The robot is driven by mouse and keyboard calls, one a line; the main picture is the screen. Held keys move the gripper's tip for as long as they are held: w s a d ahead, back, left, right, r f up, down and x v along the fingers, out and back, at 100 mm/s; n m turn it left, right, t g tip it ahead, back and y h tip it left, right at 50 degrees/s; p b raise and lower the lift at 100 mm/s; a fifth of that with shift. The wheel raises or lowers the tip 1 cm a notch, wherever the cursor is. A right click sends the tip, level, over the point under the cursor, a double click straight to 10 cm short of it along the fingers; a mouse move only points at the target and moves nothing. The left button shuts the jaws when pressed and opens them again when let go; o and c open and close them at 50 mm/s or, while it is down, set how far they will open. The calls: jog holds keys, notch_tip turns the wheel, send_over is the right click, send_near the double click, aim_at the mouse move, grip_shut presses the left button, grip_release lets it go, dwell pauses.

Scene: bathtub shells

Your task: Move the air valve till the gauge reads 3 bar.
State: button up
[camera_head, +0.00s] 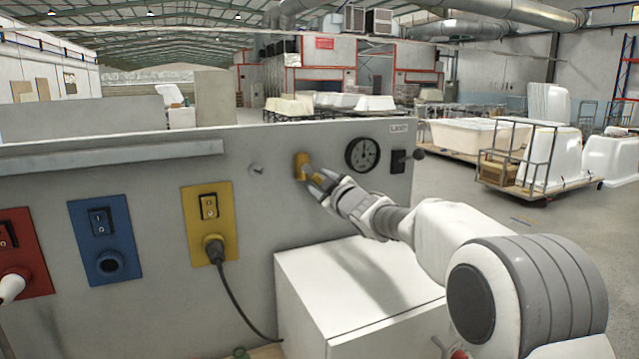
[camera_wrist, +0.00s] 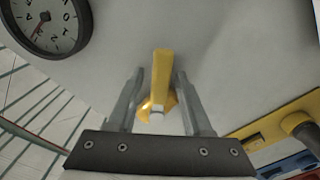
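The yellow air valve (camera_head: 301,165) sits on the grey panel, left of the round gauge (camera_head: 362,154). In the wrist view the valve's yellow handle (camera_wrist: 161,68) stands between the two fingers of my gripper (camera_wrist: 158,76), with a visible gap on each side. My gripper (camera_head: 316,183) is open around the handle and does not appear to grip it. The gauge (camera_wrist: 45,22) is partly cut off at the upper left of the wrist view. Its red needle shows, but the small, turned numbers do not give a sure reading.
A black switch (camera_head: 399,161) is right of the gauge. A small grey knob (camera_head: 256,169) is left of the valve. Yellow (camera_head: 209,205), blue (camera_head: 105,239) and red (camera_head: 18,250) socket plates line the panel. A white box (camera_head: 350,300) stands below my arm.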

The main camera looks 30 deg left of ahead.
dwell(0.3)
jog(key=b+v, duration=0.4)
jog(key=v, duration=1.3)
jog(key=shift+d, duration=0.15)
jog(key=shift+s, duration=0.1)
jog(key=s+d+f+m+h, duration=0.2)
jog(key=d+m+h, duration=0.2)
jog(key=d, duration=0.5)
jog(key=s+d+f+m+h, duration=0.15)
jog(key=d+m+h, duration=0.25)
jog(key=d, duration=0.6)
jog(key=s+d+f+m+h, duration=0.1)
jog(key=s+d+m+h, duration=0.25)
jog(key=d, duration=0.55)
jog(key=s+d+f+m+g+h, duration=0.1)
jog(key=s+d+f+m+g, duration=0.2)
jog(key=s+f, duration=0.3)
jog(key=s+d+f+m+g+h, duration=0.1)
jog(key=s+d+f+m, duration=0.3)
jog(key=s, duration=1.1)
jog(key=shift+d+f+g, duration=0.85)
jog(key=shift+d+g, duration=0.05)
jog(key=shift+d, duration=0.25)
